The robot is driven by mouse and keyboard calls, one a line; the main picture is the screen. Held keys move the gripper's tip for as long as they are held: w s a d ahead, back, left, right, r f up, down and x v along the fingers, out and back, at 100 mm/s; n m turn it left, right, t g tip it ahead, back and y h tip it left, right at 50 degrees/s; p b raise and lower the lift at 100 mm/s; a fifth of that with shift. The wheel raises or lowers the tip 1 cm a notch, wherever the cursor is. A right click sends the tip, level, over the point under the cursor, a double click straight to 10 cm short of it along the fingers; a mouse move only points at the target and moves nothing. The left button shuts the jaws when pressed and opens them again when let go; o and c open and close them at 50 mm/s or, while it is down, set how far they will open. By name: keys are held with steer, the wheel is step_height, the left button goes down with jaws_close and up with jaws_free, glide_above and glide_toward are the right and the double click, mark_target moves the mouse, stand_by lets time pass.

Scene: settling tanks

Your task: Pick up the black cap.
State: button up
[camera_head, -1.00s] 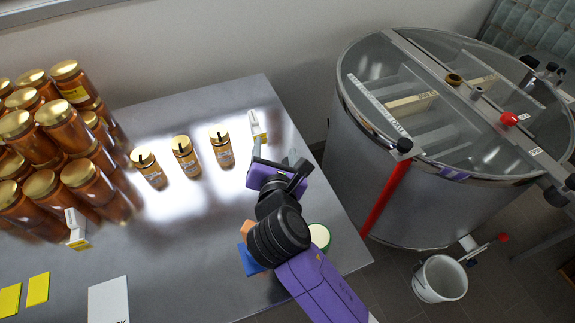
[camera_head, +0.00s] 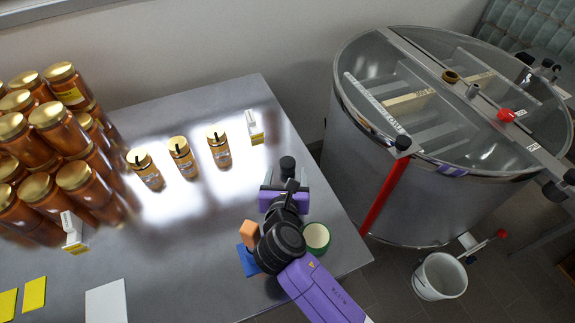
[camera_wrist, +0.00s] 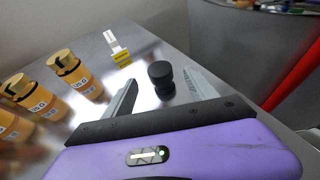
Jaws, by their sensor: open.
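The black cap (camera_wrist: 160,80) stands upright on the steel table, a small dark knob-like piece with a waist. In the head view the black cap (camera_head: 288,165) shows just beyond my gripper (camera_head: 287,183). In the wrist view my gripper (camera_wrist: 165,90) is open, with one grey finger on each side of the cap. The cap appears between the fingers, near their tips, with a gap on both sides. The cap's lower edge and the table around it are partly visible. I cannot tell the exact height of the fingers above the table.
Three small honey jars (camera_head: 182,157) stand left of my gripper, with a white-and-yellow card (camera_head: 255,127) beyond. A green-rimmed roll (camera_head: 316,237), an orange block (camera_head: 250,234) and a blue piece (camera_head: 247,262) lie near my arm. A large steel tank (camera_head: 375,175) stands right of the table (camera_head: 190,285).

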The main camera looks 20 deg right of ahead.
mark_target(287, 165)
steer(key=shift+x, duration=3.1)
jaws_close()
step_height(287, 165, up, 20)
steer(key=p, duration=0.1)
